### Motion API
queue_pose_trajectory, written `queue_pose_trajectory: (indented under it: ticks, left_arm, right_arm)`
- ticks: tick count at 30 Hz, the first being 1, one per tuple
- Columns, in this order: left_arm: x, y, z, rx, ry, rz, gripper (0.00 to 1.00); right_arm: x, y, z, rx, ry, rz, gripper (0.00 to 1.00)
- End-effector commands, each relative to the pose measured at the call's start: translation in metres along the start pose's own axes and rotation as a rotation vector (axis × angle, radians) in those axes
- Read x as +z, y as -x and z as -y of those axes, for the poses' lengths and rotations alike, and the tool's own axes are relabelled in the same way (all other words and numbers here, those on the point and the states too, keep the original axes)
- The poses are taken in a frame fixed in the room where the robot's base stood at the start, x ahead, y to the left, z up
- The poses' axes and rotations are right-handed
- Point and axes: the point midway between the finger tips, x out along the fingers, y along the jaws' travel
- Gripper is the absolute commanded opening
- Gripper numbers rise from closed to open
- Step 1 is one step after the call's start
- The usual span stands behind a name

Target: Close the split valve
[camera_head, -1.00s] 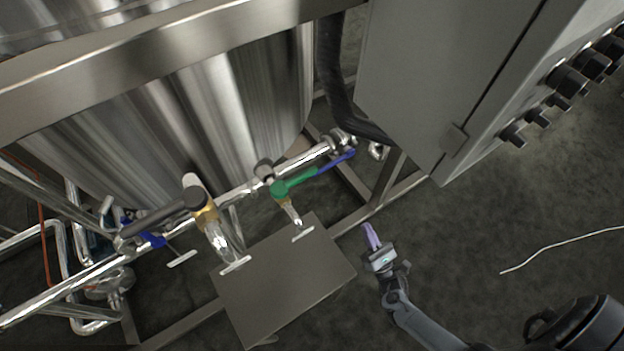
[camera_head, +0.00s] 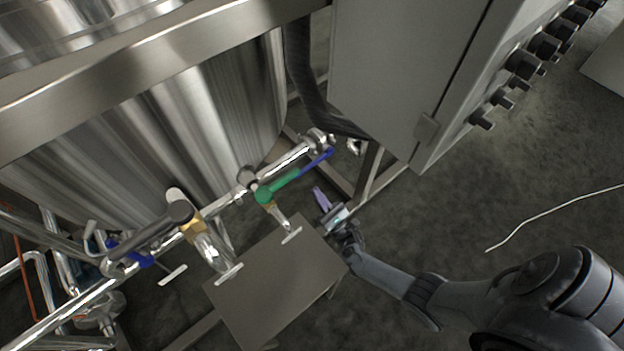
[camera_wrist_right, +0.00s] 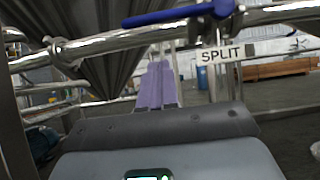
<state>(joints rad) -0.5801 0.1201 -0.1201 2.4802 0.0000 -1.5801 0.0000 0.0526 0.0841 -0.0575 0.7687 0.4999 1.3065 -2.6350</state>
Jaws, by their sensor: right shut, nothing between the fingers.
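The split valve has a blue lever handle (camera_head: 319,160), set close along the shiny pipe near the frame corner. In the right wrist view its blue handle (camera_wrist_right: 165,16) lies roughly along the pipe, above a white "SPLIT" label (camera_wrist_right: 220,53). My right gripper (camera_head: 319,195) has purple fingers, shut and empty. It is just below the blue handle in the head view, apart from it. In the right wrist view the purple fingers (camera_wrist_right: 156,88) point towards the pipe, below and left of the label. My left gripper is not in view.
A green-handled valve (camera_head: 278,187) sits on the same pipe, left of the blue handle. A flat metal plate (camera_head: 270,285) lies below. A grey control cabinet (camera_head: 395,70) stands at upper right, a steel tank (camera_head: 190,115) behind. Open floor is at right.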

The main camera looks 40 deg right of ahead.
Motion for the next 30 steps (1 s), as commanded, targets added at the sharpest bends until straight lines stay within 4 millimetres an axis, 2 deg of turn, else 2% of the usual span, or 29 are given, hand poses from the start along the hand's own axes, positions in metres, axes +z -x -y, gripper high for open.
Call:
queue_pose_trajectory:
  ticks: [4, 9, 18, 30]
  left_arm:
    - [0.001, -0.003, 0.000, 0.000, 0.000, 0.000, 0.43]
    - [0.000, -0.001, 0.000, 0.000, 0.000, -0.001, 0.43]
    - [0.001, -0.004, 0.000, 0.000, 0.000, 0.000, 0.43]
    - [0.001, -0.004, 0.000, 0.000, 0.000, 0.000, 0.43]
  right_arm:
    - [0.000, -0.032, 0.000, 0.002, 0.001, 0.005, 0.00]
    - [0.015, -0.042, 0.000, 0.002, 0.000, 0.001, 0.00]
    - [0.026, -0.054, 0.000, 0.000, 0.000, 0.001, 0.00]
    - [0.028, -0.056, 0.000, 0.000, 0.001, 0.000, 0.00]
